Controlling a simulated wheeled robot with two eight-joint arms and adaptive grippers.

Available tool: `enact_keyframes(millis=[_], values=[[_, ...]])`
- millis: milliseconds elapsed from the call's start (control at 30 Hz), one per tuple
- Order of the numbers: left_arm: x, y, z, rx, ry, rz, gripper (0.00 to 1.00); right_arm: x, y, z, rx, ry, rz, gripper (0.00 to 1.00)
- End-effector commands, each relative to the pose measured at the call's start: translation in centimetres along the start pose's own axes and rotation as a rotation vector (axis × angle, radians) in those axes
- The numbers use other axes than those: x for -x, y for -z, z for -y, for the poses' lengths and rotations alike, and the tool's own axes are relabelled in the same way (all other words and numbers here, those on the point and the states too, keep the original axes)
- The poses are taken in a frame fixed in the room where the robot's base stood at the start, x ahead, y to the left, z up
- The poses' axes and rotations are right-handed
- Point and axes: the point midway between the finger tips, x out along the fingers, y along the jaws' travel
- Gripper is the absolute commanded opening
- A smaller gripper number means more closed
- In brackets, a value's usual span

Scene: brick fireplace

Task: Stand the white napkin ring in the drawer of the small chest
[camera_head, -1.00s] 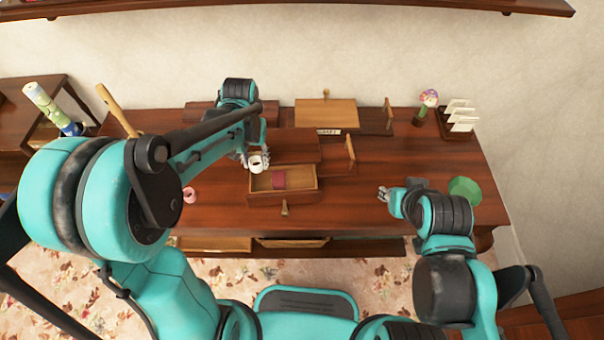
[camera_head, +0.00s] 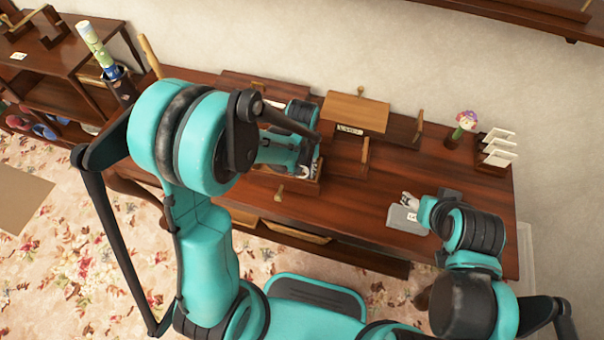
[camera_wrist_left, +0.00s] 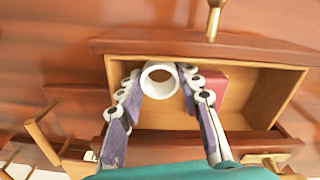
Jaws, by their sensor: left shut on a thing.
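The white napkin ring (camera_wrist_left: 146,82) sits between the fingertips of my left gripper (camera_wrist_left: 160,82) in the left wrist view, its round opening facing the camera. The gripper is shut on it. Ring and fingertips overlap the open drawer (camera_wrist_left: 265,97) of the small chest, close to its front board (camera_wrist_left: 165,47); I cannot tell whether the ring touches the floor. In the head view my left arm covers most of the drawer, whose knob (camera_head: 279,191) shows, and I cannot make out the ring. My right gripper (camera_head: 407,199) is over the table's right part; its fingers are too small to judge.
A dark red block (camera_wrist_left: 213,92) lies in the drawer beside the ring. A flower ornament (camera_head: 464,124) and a rack with white cards (camera_head: 497,149) stand at the table's right end.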

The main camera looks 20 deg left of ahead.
Motion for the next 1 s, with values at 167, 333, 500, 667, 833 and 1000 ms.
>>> enact_keyframes(millis=[167, 333, 500, 667, 833, 1000], values=[[-1.1, 0.0, 0.0, 0.000, 0.000, 0.000, 0.08, -0.4, -0.3, 0.0, 0.000, 0.000, 0.000, 0.58], [-1.1, 0.0, 0.0, -0.001, 0.000, 0.000, 0.08, -0.4, -0.3, 0.0, 0.000, 0.000, 0.000, 0.58], [-1.3, 0.0, 0.0, -0.001, 0.000, 0.000, 0.43, -0.6, -0.4, 0.0, 0.000, 0.000, 0.000, 0.58], [-1.3, 0.0, 0.0, -0.001, 0.000, 0.000, 0.43, -0.6, -0.4, 0.0, 0.000, 0.000, 0.000, 0.58], [-0.9, 0.0, 0.0, -0.001, 0.000, 0.000, 0.43, -0.3, -0.2, 0.0, 0.000, 0.000, 0.000, 0.58], [1.7, 0.0, 0.0, -0.001, 0.000, 0.000, 0.43, 0.6, 0.5, 0.0, 0.000, 0.000, 0.000, 0.58]])
